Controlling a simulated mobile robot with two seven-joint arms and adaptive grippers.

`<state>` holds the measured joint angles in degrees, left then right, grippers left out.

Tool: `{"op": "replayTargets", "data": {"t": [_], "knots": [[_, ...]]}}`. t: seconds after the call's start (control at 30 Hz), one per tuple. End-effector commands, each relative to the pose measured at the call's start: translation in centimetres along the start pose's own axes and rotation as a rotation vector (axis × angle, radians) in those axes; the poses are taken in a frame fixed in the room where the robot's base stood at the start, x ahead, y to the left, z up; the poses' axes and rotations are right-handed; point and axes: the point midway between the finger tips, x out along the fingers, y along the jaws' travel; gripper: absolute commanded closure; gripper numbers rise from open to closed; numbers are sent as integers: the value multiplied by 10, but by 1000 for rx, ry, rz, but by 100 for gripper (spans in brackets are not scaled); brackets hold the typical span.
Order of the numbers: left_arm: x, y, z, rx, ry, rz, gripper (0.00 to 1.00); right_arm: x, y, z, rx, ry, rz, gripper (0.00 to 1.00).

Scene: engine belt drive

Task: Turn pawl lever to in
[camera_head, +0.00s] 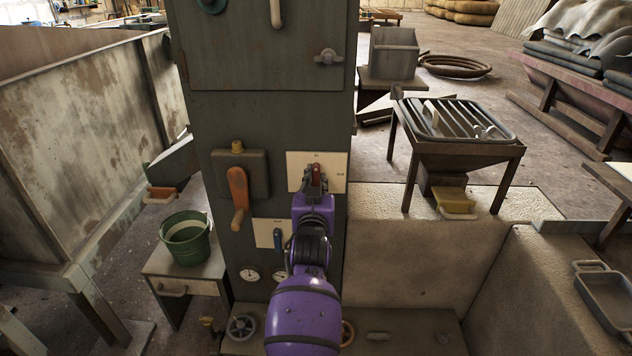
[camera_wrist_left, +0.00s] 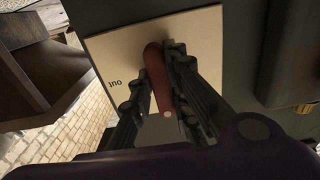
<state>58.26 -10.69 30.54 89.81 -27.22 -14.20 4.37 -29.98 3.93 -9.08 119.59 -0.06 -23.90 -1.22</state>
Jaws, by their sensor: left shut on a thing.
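The pawl lever appears to be a small red lever (camera_head: 316,171) on a white plate (camera_head: 297,168) on the front of the dark green cabinet. In the left wrist view the red lever (camera_wrist_left: 157,78) lies between the fingers, and the plate (camera_wrist_left: 115,50) carries the word OUT near its left edge. My left gripper (camera_head: 314,184) is shut on the red lever; it also shows in the left wrist view (camera_wrist_left: 160,98). The fingers hide part of the lever and plate, and I cannot see an IN label clearly. My right gripper is not in view.
An orange lever (camera_head: 238,195) is left of the plate, and a blue lever (camera_head: 278,238) sits below it on a smaller white plate. Dials and handwheels (camera_head: 241,327) are lower down. A green bucket (camera_head: 186,238) stands on a side table. A slatted metal stand (camera_head: 460,150) is at the right.

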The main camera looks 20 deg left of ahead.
Motion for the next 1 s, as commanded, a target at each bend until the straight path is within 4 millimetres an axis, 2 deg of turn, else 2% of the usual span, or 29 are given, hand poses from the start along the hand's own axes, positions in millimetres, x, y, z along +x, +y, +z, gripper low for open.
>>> {"op": "replayTargets", "data": {"t": [0.53,0.57,0.67,1.0], "knots": [[0,-1,-2,-24,4,-2,100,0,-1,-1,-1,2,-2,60],[0,-1,-2,-24,4,-2,80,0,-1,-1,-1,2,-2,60],[0,-1,-2,-23,4,-1,67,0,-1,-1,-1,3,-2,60],[-1,0,0,-21,1,0,66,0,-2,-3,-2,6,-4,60]]}}
